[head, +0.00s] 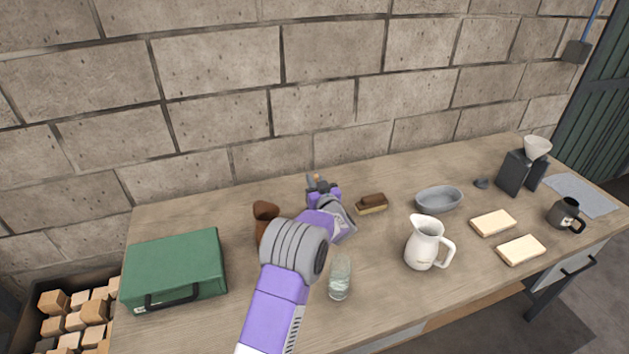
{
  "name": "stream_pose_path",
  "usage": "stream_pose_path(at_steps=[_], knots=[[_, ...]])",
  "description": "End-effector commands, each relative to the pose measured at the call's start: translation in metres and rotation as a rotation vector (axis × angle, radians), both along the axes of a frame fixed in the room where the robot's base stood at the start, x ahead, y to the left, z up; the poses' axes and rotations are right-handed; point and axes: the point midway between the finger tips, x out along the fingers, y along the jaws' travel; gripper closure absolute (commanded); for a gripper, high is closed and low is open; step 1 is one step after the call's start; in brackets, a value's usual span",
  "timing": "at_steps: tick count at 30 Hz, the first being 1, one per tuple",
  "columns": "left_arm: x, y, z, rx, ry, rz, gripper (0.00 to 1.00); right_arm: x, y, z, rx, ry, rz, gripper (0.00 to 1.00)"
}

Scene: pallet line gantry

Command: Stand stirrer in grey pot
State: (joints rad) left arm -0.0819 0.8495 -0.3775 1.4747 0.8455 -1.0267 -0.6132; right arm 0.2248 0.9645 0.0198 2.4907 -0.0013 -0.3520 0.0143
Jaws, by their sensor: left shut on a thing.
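My left gripper (320,187) is over the back middle of the table, seen from behind, with my wrist and forearm in front of it. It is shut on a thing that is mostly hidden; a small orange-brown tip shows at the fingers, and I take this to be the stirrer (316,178). I cannot make out the grey pot for certain; my arm hides part of the table there. A grey oval dish (438,199) stands open and empty to the right. My right gripper is not in view.
Close to my arm stand a brown vessel (265,217), a glass (340,278) and a brush (372,204). A white pitcher (422,243) stands to the right, a green case (174,268) to the left. A brick wall (330,55) closes the back.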

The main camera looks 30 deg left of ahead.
Motion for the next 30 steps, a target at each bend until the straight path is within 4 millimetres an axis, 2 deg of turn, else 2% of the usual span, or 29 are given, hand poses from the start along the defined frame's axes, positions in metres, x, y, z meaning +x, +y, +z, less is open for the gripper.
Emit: stream_pose_path(at_steps=[1,2,3,7,8,19,30], knots=[[0.000,0.000,0.000,0.000,0.000,0.000,1.00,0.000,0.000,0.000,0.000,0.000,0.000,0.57],[0.000,0.000,0.000,0.000,0.000,0.000,0.81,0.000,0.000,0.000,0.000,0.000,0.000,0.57],[0.000,0.000,0.000,0.000,0.000,0.000,0.75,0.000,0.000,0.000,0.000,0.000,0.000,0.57],[0.000,0.000,0.000,0.000,0.000,0.000,0.55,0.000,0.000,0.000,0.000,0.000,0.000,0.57],[0.000,0.000,0.000,0.000,0.000,0.000,0.53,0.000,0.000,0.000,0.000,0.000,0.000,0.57],[-0.004,-0.005,0.001,0.000,0.000,-0.001,0.53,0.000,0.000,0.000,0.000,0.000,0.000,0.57],[-0.038,-0.046,0.001,-0.001,0.001,-0.002,0.53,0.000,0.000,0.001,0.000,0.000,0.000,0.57]])
